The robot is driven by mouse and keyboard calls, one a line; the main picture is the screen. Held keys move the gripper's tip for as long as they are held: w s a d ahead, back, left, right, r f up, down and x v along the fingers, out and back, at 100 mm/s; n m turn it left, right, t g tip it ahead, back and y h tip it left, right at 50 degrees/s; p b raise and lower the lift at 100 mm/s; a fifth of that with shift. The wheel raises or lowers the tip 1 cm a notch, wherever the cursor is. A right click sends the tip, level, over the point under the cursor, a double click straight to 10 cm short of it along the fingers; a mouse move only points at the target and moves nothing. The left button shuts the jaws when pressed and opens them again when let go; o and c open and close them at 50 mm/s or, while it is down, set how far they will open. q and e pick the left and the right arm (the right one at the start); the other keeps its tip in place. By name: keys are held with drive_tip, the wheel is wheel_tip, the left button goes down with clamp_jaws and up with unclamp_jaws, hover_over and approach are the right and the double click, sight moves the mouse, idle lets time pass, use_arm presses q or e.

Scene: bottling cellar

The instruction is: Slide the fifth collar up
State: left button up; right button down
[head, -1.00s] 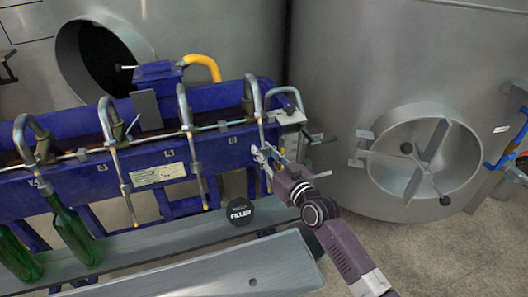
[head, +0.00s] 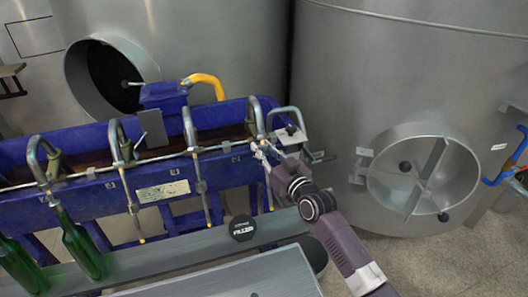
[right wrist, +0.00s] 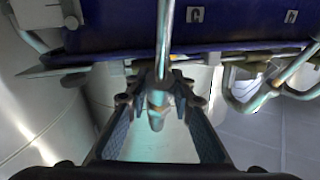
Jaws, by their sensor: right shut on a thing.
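The rightmost filling tube (head: 267,183) hangs from a steel hook spout on the blue filler and ends in a yellowish tip. My right gripper (head: 262,149) is shut on the collar at this tube, just below the horizontal rail. In the head view the fingers hide the collar. In the right wrist view the tube (right wrist: 166,40) runs down between the fingers (right wrist: 155,98), and the collar (right wrist: 157,112) shows between them. My left gripper is not in view.
The blue filler (head: 95,195) has a horizontal rail (head: 160,157) across the tubes. Green bottles (head: 82,247) stand at the left on a grey bench (head: 185,248). A big steel tank (head: 400,80) stands right.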

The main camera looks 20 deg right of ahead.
drive_tip(key=shift+r, duration=0.3)
drive_tip(key=c, duration=2.1)
unclamp_jaws()
drive_tip(key=o, duration=0.5)
drive_tip(key=shift+w+f, duration=0.1)
drive_tip(key=v, duration=1.2)
drive_tip(key=shift+f, duration=0.1)
